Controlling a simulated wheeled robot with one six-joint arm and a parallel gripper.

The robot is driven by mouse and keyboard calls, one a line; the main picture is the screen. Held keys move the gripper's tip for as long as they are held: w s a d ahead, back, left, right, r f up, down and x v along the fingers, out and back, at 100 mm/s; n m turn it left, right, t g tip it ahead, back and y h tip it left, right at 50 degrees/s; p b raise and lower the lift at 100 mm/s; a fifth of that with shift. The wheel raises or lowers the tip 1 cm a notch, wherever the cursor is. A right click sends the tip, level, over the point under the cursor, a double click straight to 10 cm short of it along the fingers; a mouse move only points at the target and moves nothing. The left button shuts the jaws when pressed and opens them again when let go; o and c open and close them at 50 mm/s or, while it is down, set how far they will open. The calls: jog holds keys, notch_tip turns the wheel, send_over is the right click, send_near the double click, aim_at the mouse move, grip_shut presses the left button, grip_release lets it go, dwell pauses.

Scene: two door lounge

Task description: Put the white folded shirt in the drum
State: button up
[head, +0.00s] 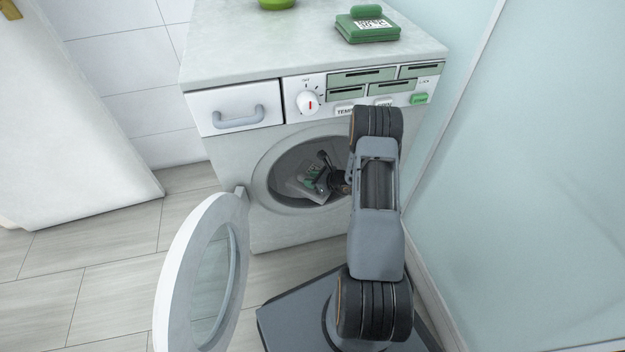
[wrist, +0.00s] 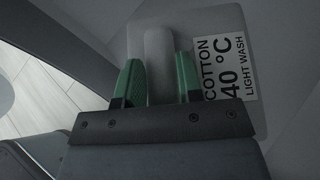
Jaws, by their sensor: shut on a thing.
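The white folded shirt (head: 301,190) is inside the round drum opening (head: 285,165) of the washer, slightly tilted. In the wrist view the shirt (wrist: 225,28) shows a raised white ridge and a label reading "COTTON 40 °C LIGHT WASH". My gripper (head: 314,177) reaches through the doorway into the drum. In the wrist view the green fingers of my gripper (wrist: 159,80) are shut on the ridge, one on each side. I cannot tell whether the shirt touches the drum's floor. My arm hides the right side of the opening.
The washer's round door (head: 178,270) stands open at the lower left. A green folded item (head: 367,28) with a label and a green bowl (head: 277,4) are on the washer top (head: 235,55). A pale glass panel (head: 530,160) stands close on the right. Floor is clear at left.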

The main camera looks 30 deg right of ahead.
jog(key=o, duration=1)
jog(key=shift+r, duration=0.1)
jog(key=shift+s+d+r+p, duration=0.2)
jog(key=shift+s+p, duration=0.05)
jog(key=shift+p, duration=0.15)
jog(key=p+v, duration=0.3)
jog(key=v, duration=0.8)
jog(key=shift+p, duration=0.4)
jog(key=shift+s+d, duration=0.1)
jog(key=shift+s, duration=0.05)
